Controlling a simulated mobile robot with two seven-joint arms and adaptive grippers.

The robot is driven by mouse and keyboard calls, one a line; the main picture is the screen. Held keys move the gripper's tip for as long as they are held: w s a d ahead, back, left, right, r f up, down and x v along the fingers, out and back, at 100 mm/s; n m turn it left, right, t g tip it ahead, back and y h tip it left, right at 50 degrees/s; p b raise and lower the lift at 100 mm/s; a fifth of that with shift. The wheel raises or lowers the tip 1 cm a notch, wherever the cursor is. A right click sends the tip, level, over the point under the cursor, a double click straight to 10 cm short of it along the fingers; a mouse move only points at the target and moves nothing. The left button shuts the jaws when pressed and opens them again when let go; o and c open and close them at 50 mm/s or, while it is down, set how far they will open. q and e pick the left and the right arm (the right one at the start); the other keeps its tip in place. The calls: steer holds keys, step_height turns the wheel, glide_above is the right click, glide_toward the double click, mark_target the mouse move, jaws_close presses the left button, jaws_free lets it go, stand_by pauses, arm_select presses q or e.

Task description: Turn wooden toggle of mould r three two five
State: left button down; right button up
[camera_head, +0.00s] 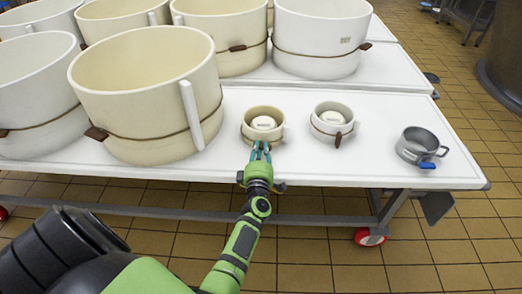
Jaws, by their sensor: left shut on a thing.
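A small cream mould (249,121) with a cord round it and a labelled inner lid stands near the front edge of the white table; its label is too small to read. My left gripper (261,149) is at the front of this mould, its teal fingers shut on what appears to be its wooden toggle, mostly hidden by the fingers. A similar small whiter mould (346,114) stands to its right, its brown toggle (338,140) hanging at the front. I cannot tell from the labels which is r three two five. My right gripper is not in view.
A grey metal cup (409,141) with a blue tab stands at the right end of the white table (455,165). Large cream moulds with cords and brown toggles, such as the nearest one (135,125), crowd the left and back. Brown tiled floor lies in front.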

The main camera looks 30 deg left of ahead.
arm_select(q)
steer(key=shift+f+n, duration=0.1)
steer(key=shift+n, duration=1.2)
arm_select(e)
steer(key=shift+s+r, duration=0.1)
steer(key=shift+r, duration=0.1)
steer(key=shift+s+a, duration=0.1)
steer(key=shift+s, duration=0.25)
arm_select(q)
steer(key=c, duration=1.1)
jaws_free()
steer(key=shift+c, duration=0.2)
